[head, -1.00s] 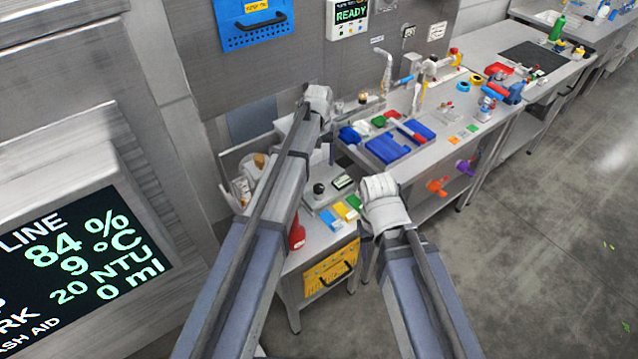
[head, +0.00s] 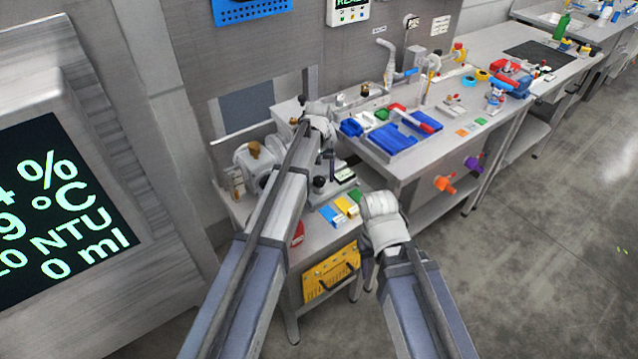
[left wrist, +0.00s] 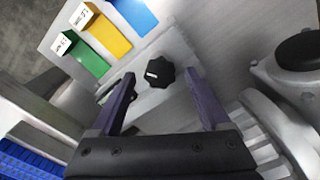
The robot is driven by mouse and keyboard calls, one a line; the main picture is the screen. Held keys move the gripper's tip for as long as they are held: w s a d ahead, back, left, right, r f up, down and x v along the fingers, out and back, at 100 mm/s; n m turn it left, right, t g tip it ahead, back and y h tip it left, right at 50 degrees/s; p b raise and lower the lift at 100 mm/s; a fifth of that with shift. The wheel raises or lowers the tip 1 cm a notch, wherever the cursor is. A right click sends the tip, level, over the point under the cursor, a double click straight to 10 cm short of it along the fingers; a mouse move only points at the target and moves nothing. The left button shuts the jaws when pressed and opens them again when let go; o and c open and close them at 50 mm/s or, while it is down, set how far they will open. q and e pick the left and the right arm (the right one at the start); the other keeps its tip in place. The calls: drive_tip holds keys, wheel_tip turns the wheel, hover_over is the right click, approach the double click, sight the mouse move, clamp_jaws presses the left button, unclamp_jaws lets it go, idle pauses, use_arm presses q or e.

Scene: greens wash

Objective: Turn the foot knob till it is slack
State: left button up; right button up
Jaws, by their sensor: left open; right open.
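A black lobed knob (left wrist: 160,72) with a white mark on top shows in the left wrist view, on a grey metal plate. It lies between the two dark fingers of my left gripper (left wrist: 160,78), which is open; no finger is seen touching it. In the head view my left gripper (head: 325,135) is over the near bench, and I cannot make out that knob there. My right gripper (head: 383,212) hangs in front of the bench's right corner; its fingers are hidden behind its wrist.
Blue, yellow and green blocks (left wrist: 108,36) lie beside the plate. A larger round black knob (left wrist: 300,50) on a pale body is at the right. The near bench also carries a pale round machine (head: 258,160). A bench with a blue tray (head: 393,138) stands behind.

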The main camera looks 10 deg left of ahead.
use_arm(q)
drive_tip(key=shift+f, duration=0.2)
clamp_jaws()
idle(0.6)
